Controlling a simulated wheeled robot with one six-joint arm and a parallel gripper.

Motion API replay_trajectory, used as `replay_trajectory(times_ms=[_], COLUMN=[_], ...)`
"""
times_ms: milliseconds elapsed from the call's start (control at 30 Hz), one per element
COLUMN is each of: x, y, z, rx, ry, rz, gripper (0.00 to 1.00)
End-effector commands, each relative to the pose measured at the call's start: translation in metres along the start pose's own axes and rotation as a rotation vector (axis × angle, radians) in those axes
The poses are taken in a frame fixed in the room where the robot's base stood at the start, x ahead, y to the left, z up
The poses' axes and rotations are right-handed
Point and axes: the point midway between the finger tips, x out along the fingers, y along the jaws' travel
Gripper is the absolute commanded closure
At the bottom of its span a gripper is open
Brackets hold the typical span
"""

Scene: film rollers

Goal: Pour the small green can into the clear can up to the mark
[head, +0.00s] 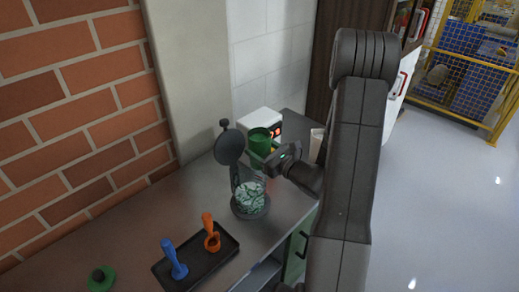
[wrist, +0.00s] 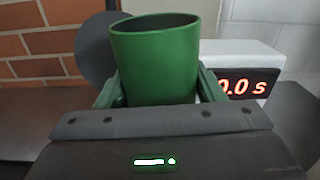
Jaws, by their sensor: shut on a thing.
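The small green can (head: 260,139) is held in my gripper (head: 265,152), above the counter and a little behind the clear can in the head view. In the wrist view the green can (wrist: 155,62) stands between the two green fingers of my gripper (wrist: 155,85), tilted slightly, with its dark open rim at the top. What is inside it cannot be seen. The clear can (head: 250,193) sits on a dark round base on the counter, with pale green pieces or patterning showing through its wall. I cannot make out the mark on it.
A dark round disc on a post (head: 229,147) stands close behind the clear can. A white box with a red display (head: 262,119) reads 0.0 s in the wrist view. A black tray (head: 196,262) holds a blue and an orange tool. A green knob (head: 101,279) lies front left.

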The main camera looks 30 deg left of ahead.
Motion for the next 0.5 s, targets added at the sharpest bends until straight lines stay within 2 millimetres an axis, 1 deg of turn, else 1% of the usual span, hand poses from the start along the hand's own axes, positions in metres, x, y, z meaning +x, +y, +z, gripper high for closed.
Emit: replay_trajectory(times_ms=[500], x=[0.003], y=[-0.014], z=[0.018], rx=[-0.254], ry=[-0.056], rz=[-0.002], gripper=[0.75])
